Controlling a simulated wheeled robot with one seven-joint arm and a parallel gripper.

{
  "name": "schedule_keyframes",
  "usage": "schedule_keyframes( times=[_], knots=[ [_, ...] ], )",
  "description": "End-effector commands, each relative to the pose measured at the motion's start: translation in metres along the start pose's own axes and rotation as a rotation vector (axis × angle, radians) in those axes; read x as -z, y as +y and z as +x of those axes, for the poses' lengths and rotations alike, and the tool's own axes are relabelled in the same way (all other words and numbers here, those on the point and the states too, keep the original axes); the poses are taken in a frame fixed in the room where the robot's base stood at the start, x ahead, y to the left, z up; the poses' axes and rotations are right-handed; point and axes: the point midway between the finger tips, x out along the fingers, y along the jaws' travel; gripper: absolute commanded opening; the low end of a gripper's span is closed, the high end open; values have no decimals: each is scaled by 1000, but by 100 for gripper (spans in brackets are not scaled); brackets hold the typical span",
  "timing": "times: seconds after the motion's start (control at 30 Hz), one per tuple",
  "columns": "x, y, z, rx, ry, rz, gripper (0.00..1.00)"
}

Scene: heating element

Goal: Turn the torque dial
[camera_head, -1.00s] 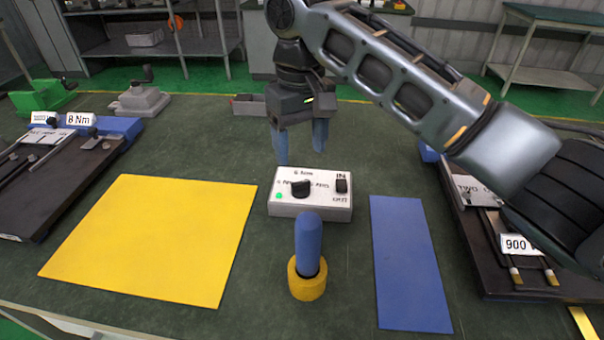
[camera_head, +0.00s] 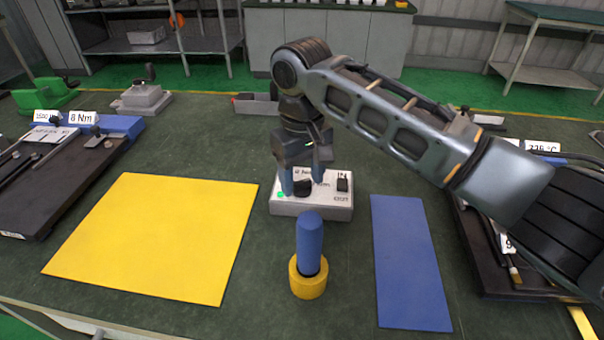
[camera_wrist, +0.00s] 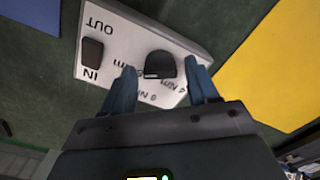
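The torque dial is a black knob (camera_head: 303,187) on a white control box (camera_head: 312,207) with printed labels and a small green light. A black IN/OUT switch (camera_head: 343,184) sits on the box's right side. My gripper (camera_head: 302,189) is low over the box, its two blue fingers apart at the left and right of the knob. In the wrist view the knob (camera_wrist: 159,65) lies just beyond the fingertips (camera_wrist: 163,77), centred in the gap between them. The fingers are open; I cannot tell whether either touches the knob.
A blue peg (camera_head: 310,240) stands in a yellow ring (camera_head: 307,281) in front of the box. A yellow sheet (camera_head: 155,238) lies left and a blue sheet (camera_head: 411,262) right. A dark fixture marked 8 Nm (camera_head: 60,180) is at the far left.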

Motion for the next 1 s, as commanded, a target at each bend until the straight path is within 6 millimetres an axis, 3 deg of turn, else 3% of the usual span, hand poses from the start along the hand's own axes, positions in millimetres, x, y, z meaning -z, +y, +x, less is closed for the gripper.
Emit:
schedule_keyframes(
  times=[0.5,0.77,1.0],
  knots=[
    [0,0,0,0,0,0,11],
    [0,0,-2,2,0,-32,11],
    [0,-1,-3,2,-1,-159,11]
  ],
)
